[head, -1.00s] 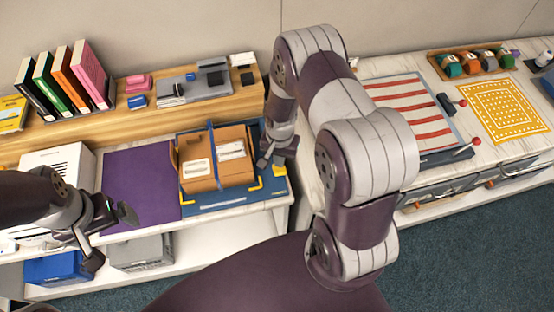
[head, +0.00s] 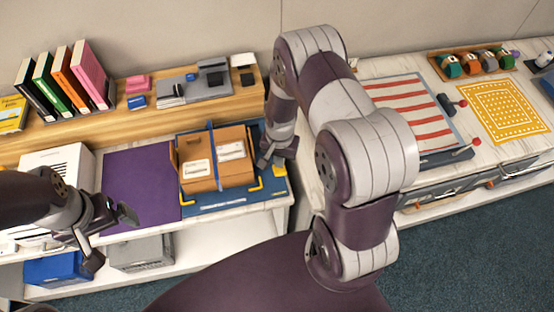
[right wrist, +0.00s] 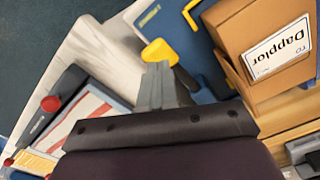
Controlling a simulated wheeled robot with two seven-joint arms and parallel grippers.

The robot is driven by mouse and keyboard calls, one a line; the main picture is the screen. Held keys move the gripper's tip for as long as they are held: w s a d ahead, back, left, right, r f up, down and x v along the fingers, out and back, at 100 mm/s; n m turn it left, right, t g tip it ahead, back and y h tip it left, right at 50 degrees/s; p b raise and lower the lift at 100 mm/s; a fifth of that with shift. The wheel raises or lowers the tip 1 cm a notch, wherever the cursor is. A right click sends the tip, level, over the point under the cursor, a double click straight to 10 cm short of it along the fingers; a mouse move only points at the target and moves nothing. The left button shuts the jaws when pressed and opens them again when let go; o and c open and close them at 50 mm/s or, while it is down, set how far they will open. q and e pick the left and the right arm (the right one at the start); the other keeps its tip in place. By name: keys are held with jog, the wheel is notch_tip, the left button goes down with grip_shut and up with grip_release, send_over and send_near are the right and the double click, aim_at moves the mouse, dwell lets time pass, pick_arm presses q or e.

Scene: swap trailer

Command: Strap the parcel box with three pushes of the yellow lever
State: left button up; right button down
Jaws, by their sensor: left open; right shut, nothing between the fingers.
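The brown parcel box (head: 216,160) sits on the blue strapping plate (head: 225,203) with a blue strap (head: 213,155) running over it. The box also shows in the right wrist view (right wrist: 260,30), with a white address label. The yellow lever (right wrist: 159,53) shows in the right wrist view at the tips of my right gripper (right wrist: 163,75); I cannot tell whether they touch. In the head view my right gripper (head: 270,160) is shut and empty, just right of the box. My left gripper (head: 112,222) is open and empty, left of the box near the purple mat.
A purple mat (head: 140,185) lies left of the plate. Books (head: 62,85) and a grey device (head: 205,82) stand on the wooden shelf behind. Blue and grey bins (head: 60,268) sit below. To the right is another table with a striped board (head: 405,105) and a yellow mat (head: 503,110).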

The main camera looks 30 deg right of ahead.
jog(key=shift+f, duration=0.1)
dwell(0.5)
jog(key=shift+f+b, duration=2.15)
jog(key=shift+f, duration=0.5)
jog(key=shift+r, duration=0.15)
notch_tip(320, 180, up, 8)
jog(key=p, duration=0.7)
jog(key=shift+r, duration=0.15)
